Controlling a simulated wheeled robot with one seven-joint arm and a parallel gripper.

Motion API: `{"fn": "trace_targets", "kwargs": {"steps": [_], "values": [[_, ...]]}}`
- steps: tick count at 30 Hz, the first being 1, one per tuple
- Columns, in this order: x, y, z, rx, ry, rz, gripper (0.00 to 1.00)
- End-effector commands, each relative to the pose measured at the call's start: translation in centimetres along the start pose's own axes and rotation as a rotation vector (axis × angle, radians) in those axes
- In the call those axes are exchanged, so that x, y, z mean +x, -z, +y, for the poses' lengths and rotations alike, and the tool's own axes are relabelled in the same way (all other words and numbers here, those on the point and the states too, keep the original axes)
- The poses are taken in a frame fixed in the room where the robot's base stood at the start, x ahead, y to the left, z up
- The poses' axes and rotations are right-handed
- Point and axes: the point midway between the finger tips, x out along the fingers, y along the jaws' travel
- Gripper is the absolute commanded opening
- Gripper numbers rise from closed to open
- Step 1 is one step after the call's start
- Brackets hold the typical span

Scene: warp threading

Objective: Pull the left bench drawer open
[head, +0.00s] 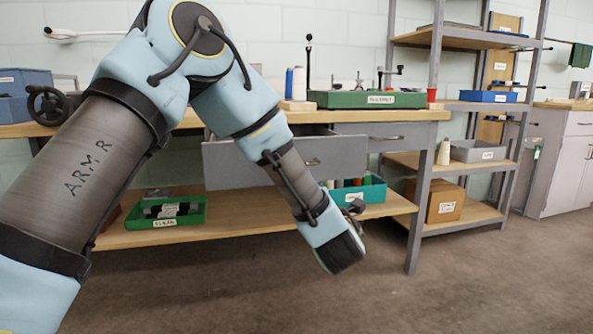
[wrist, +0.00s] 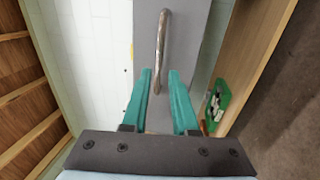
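The left bench drawer (head: 235,164) has a grey front that stands out from under the bench top, clearly further forward than the right drawer (head: 352,130); a dark gap shows above it. Its bar handle (head: 313,162) shows beside my forearm, which covers part of the front. In the wrist view the handle (wrist: 163,45) runs lengthwise against the grey front (wrist: 187,45). My gripper (wrist: 160,72) is open, its two teal fingers on either side of the handle's near end in the picture. No contact is visible, and depth is hard to judge. The head view hides my fingers.
A green bin (head: 166,221) and a teal bin (head: 374,190) sit on the bench's lower shelf (head: 250,230). A green tray (head: 340,100) of parts stands on the bench top (head: 420,115). A shelf rack stands at the right. The floor (head: 300,290) in front is clear.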

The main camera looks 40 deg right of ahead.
Motion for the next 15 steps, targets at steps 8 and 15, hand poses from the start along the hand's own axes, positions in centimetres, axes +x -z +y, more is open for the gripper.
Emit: {"fn": "trace_targets", "kwargs": {"steps": [8, 15], "values": [[-2.9, 0.0, 0.0, 0.000, 0.001, 0.000, 0.27], [-3.0, 0.0, 0.0, 0.000, 0.000, 0.000, 0.27]]}}
